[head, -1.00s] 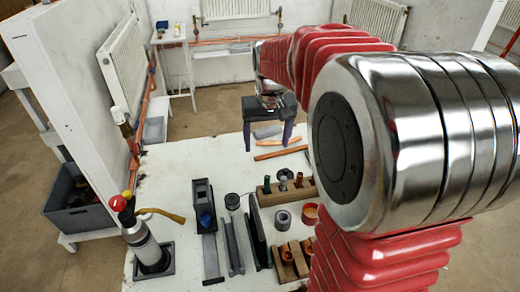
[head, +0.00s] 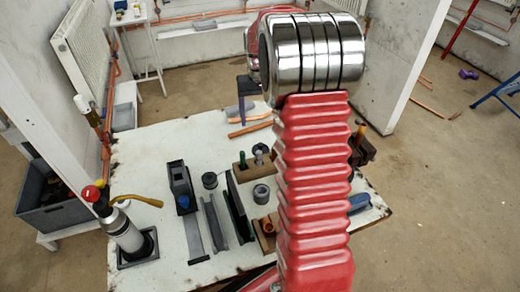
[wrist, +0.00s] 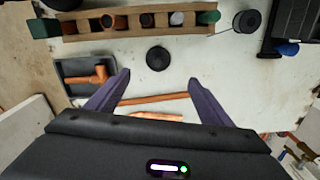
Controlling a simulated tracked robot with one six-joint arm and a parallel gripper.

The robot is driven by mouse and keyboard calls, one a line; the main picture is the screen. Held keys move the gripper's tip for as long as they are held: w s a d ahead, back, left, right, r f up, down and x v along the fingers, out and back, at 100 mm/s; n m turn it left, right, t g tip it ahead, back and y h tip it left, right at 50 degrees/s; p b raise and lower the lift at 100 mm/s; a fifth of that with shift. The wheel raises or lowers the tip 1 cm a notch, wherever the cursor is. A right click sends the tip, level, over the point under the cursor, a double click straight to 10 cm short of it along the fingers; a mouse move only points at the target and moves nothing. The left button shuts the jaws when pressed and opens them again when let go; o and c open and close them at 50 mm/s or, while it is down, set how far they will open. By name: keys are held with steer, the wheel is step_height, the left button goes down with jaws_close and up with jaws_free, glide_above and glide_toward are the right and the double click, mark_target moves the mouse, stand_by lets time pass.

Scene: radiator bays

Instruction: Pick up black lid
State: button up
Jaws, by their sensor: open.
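The black lid (wrist: 158,59) is a small round dark disc lying flat on the pale table in the wrist view. It lies just beyond my fingertips, roughly centred between them. My gripper (wrist: 160,78) is open and empty, with its two purple fingers spread. The fingers appear above the table, apart from the lid; the exact height is unclear. In the head view I cannot make out the lid, which seems hidden behind my arm; only one side of my gripper shows there.
A wooden rack (wrist: 140,22) with several fittings stands close beyond the lid. A dark tray (wrist: 75,68) with a copper tee is left. Copper pipes (wrist: 155,98) lie between the fingers. A black spool (wrist: 247,22) and black box (head: 180,178) stand nearby.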

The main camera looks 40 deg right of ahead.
steer(key=shift+f, duration=0.15)
glide_above(261, 145)
steer(key=f, duration=0.8)
steer(key=shift+w+a+f, duration=0.15)
steer(key=shift+a+f, duration=0.05)
steer(key=shift+f, duration=0.1)
steer(key=shift+s+d+f, duration=0.1)
steer(key=shift+f, duration=1.15)
steer(key=shift+s+f, duration=0.1)
steer(key=shift+f, duration=1.15)
steer(key=shift+c, duration=0.5)
steer(key=c, duration=1)
steer(key=shift+r, duration=0.1)
